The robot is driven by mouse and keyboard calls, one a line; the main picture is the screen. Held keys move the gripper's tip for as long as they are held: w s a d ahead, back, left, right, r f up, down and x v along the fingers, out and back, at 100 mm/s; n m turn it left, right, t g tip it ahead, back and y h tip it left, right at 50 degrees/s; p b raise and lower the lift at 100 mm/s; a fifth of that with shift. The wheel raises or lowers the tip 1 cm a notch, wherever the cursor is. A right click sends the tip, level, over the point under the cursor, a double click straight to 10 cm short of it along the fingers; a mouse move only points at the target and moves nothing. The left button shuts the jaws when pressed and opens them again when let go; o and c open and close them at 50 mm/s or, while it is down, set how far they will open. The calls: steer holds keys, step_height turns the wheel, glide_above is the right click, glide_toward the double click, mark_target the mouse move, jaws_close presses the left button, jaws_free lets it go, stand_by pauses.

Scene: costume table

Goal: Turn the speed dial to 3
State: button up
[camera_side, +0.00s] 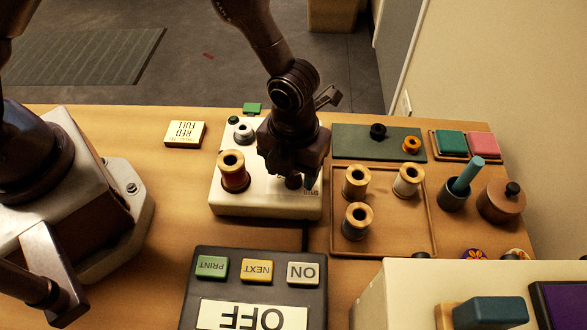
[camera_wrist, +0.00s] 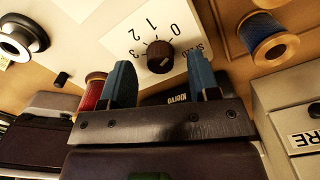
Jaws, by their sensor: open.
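The speed dial (camera_wrist: 159,56) is a dark brown round knob on a white panel (camera_wrist: 108,38), with the numbers 0, 1, 2 and 3 printed around it. A small light mark shows on the knob, but I cannot tell surely which number it indicates. My gripper (camera_wrist: 161,63) is open, its two blue fingers spread to either side of the dial in the wrist view. I cannot tell whether they touch it. In the side view my gripper (camera_side: 297,183) is low over the right part of the white machine (camera_side: 262,207) and largely hides the dial.
Several spools stand in a wooden tray (camera_side: 434,228) to the right. A dark button panel (camera_side: 318,300) lies in front. A lettered block (camera_side: 185,134) lies left.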

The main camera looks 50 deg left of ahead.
steer(key=shift+f, duration=0.65)
steer(key=c, duration=0.9)
